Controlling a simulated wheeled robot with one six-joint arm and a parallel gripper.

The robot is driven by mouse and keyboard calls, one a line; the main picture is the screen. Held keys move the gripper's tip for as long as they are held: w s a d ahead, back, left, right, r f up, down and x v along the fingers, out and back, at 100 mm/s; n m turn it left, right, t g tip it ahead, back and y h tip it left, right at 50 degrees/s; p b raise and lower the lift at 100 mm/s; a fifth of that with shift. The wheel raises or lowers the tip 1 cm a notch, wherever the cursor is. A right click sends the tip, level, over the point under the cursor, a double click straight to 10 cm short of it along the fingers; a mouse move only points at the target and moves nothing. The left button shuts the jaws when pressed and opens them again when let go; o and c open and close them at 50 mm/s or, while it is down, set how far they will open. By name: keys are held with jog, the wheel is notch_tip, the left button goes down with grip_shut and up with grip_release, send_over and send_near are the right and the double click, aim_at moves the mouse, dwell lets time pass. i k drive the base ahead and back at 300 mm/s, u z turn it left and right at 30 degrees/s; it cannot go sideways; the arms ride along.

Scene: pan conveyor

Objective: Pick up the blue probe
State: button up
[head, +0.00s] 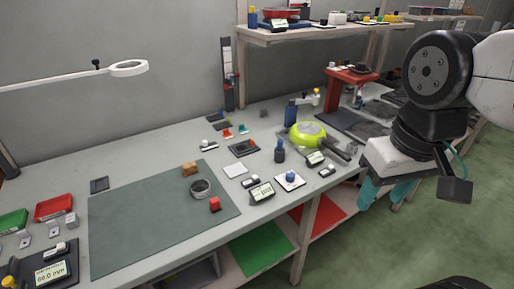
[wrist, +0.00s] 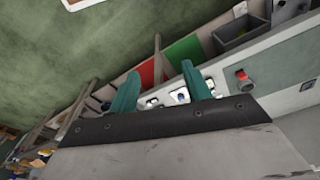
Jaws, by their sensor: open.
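A small blue piece (head: 290,176) stands on a white square plate (head: 297,186) near the bench's front edge; it may be the blue probe, but it is too small to be sure. It also shows in the wrist view (wrist: 182,97), beside the right finger. A dark blue bottle-like piece (head: 279,154) and a taller blue one (head: 291,113) stand farther back. My gripper (head: 387,192) has teal fingers, is open and empty, and hangs right of these pieces, apart from them. Its fingers also show in the wrist view (wrist: 160,70).
A lime-green round tool (head: 307,133), a small display device (head: 262,192) and a black-and-white piece (head: 327,171) stand close around the plate. A red press stand (head: 352,78) is behind. A green-grey mat (head: 150,220) covers the bench's left part. A shelf (head: 310,32) overhangs the back.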

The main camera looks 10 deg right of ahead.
aim_at(281, 142)
jog(key=k, duration=0.6)
jog(key=z, duration=1.05)
jog(key=i, duration=1.2)
jog(key=u, duration=0.65)
jog(key=i, duration=0.45)
jog(key=u, duration=0.5)
